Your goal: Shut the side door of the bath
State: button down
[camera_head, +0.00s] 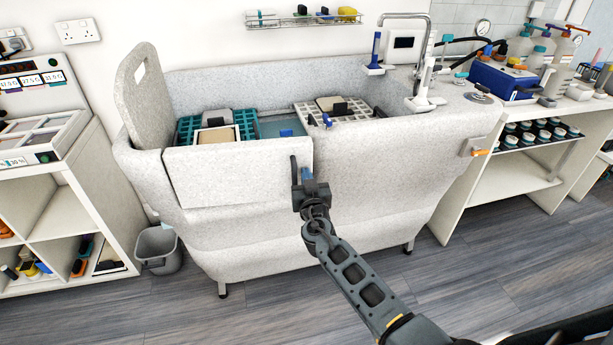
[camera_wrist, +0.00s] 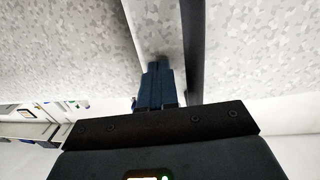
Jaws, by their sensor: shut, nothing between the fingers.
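The bath (camera_head: 375,170) is a speckled light grey tub against the wall. Its side door (camera_head: 235,178) is a grey panel in the left half of the front wall. The door looks near the front wall, its right edge seeming to stand a little proud; I cannot tell the exact gap. A dark upright handle bar (camera_head: 294,168) is near that edge and also shows in the wrist view (camera_wrist: 194,45). My gripper (camera_head: 307,174) is shut and empty at the door's right edge, just right of the bar. In the wrist view its blue fingertips (camera_wrist: 158,68) are close to the speckled surface; contact is unclear.
Teal (camera_head: 245,118) and white (camera_head: 340,110) grids lie in the bath, with a framed tan pad (camera_head: 217,134) near the door. A grey bin (camera_head: 158,250) stands left of the bath. Shelving stands at both sides. The floor in front is clear.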

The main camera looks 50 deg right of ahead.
jog(key=w+d+y+b, duration=0.1)
jog(key=w+d+b, duration=0.1)
jog(key=w+b, duration=0.1)
jog(key=shift+d+n+t+b, duration=0.35)
jog(key=shift+n+t+b, duration=0.05)
jog(key=shift+b, duration=0.1)
